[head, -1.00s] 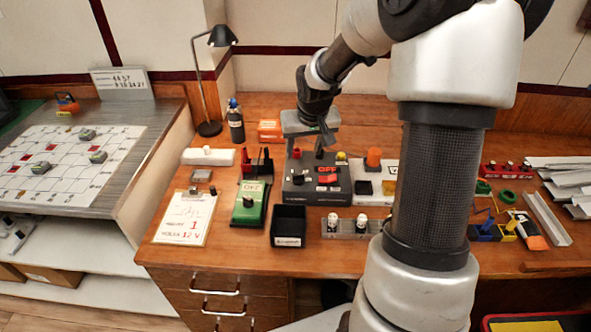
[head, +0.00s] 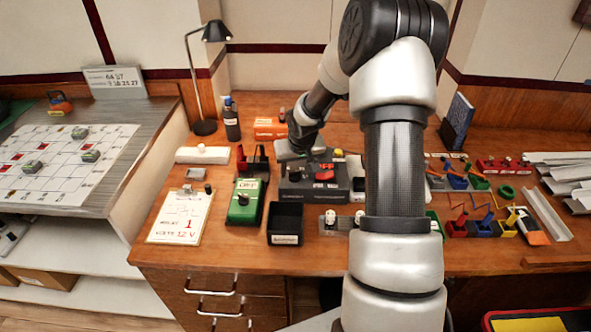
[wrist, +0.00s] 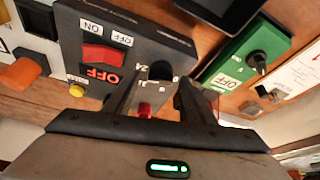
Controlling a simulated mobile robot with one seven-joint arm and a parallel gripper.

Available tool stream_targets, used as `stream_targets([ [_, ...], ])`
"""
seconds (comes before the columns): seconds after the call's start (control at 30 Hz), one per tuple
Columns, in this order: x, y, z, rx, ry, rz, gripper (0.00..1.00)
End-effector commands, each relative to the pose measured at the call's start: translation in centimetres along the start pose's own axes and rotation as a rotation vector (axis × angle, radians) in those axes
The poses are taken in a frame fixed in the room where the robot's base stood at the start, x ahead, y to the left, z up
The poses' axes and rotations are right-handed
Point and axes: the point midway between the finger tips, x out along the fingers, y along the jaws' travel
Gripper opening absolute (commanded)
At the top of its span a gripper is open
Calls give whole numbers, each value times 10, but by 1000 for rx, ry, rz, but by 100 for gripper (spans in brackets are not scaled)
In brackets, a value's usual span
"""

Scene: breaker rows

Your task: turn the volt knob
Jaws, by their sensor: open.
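The dark grey supply box (head: 335,192) stands mid-desk with a red rocker switch (head: 325,172) on top. In the wrist view the box (wrist: 160,45) shows its red rocker (wrist: 104,54), ON and OFF labels, and a yellow part (wrist: 76,90). A black round knob (wrist: 161,69) with a partly hidden number beside it lies between my fingertips; it looks like the volt knob. My gripper (wrist: 157,82) is open, one finger on each side of the knob. Contact cannot be told.
A green meter (head: 246,202) with its own dial and a black bin (head: 287,222) stand in front and left. A white card (head: 181,217) lies further left. An orange box (head: 270,127) and a dark bottle (head: 232,122) are behind.

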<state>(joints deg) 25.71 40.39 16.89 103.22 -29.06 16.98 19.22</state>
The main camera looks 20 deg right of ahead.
Motion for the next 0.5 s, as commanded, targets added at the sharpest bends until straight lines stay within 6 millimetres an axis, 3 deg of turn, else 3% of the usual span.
stream_targets([
  [0.13, 0, 0, 0, 0, 0, 0, 47],
  [0.37, 0, 0, 0, 0, 0, 0, 9],
  [0.5, -1, 0, 0, -3, -1, -2, 9],
])
